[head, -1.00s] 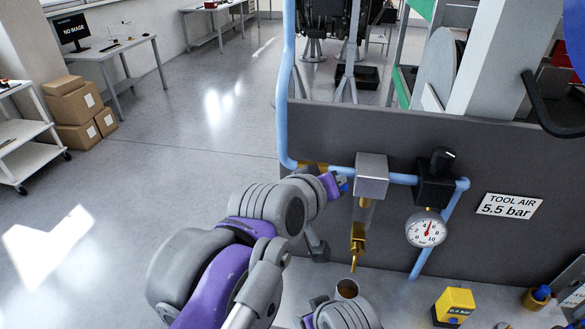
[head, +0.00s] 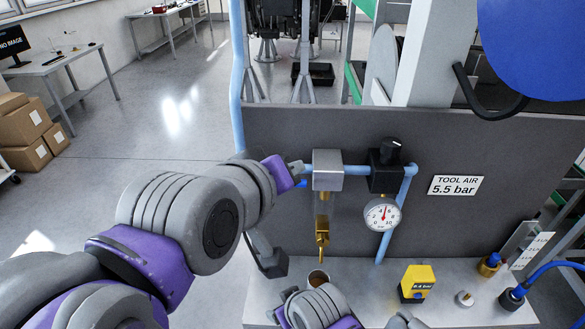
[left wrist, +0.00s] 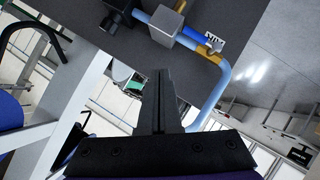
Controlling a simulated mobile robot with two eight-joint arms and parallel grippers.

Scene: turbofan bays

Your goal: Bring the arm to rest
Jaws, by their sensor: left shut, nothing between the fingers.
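My left arm (head: 207,228), grey and purple, comes in from the left. Its purple part (head: 279,173) overlaps the blue pipe just left of the metal block. My left gripper (left wrist: 160,80) shows at the centre of the left wrist view, its dark fingers shut together and empty. In the head view I cannot make out its fingers clearly. In the left wrist view the blue pipe (left wrist: 222,85) and metal block (left wrist: 166,22) appear upside down beyond the fingers, apart from them. Another grey and purple part of mine (head: 315,308) shows at the bottom; my right gripper's fingers do not show.
A dark panel (head: 450,145) carries the metal block (head: 327,170), a gauge (head: 382,214) and a brass nozzle (head: 322,230). Below are a cup (head: 318,279) and a yellow box (head: 418,281) on a pale bench. A blue round shape (head: 535,45) is upper right. Open floor lies left.

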